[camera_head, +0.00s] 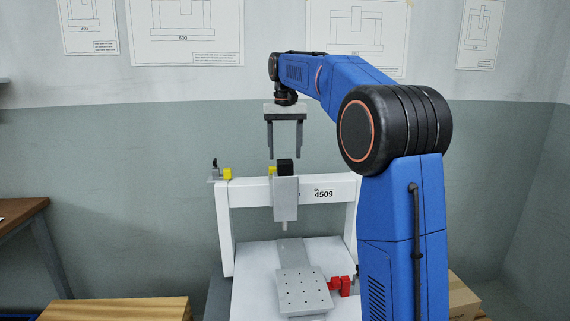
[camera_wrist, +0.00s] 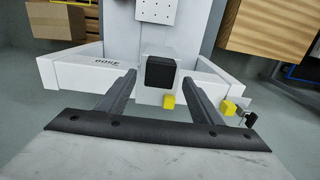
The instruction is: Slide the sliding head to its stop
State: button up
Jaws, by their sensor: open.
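In the wrist view the head's black cap (camera_wrist: 160,73) lies ahead, centred between my fingers. My gripper (camera_head: 285,155) is open and empty, pointing down above the head; its fingers (camera_wrist: 165,85) show on both sides of the cap in the wrist view. The fingertips appear just above the cap; I cannot tell the exact gap.
A perforated plate (camera_head: 303,292) lies on the white base (camera_head: 255,285) under the gantry. A red clamp-like part (camera_head: 341,285) is at its right. A wooden box (camera_head: 115,309) stands front left and a brown table (camera_head: 20,212) at far left.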

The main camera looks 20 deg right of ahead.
aim_at(285, 161)
jog(key=shift+f, duration=2.35)
grip_shut()
jog(key=w+a, duration=0.3)
jog(key=a, duration=1)
jog(key=shift+w, duration=0.35)
grip_release()
jog(key=shift+a, duration=0.1)
jog(key=shift+r, duration=0.15)
notch_tip(285, 161, up, 12)
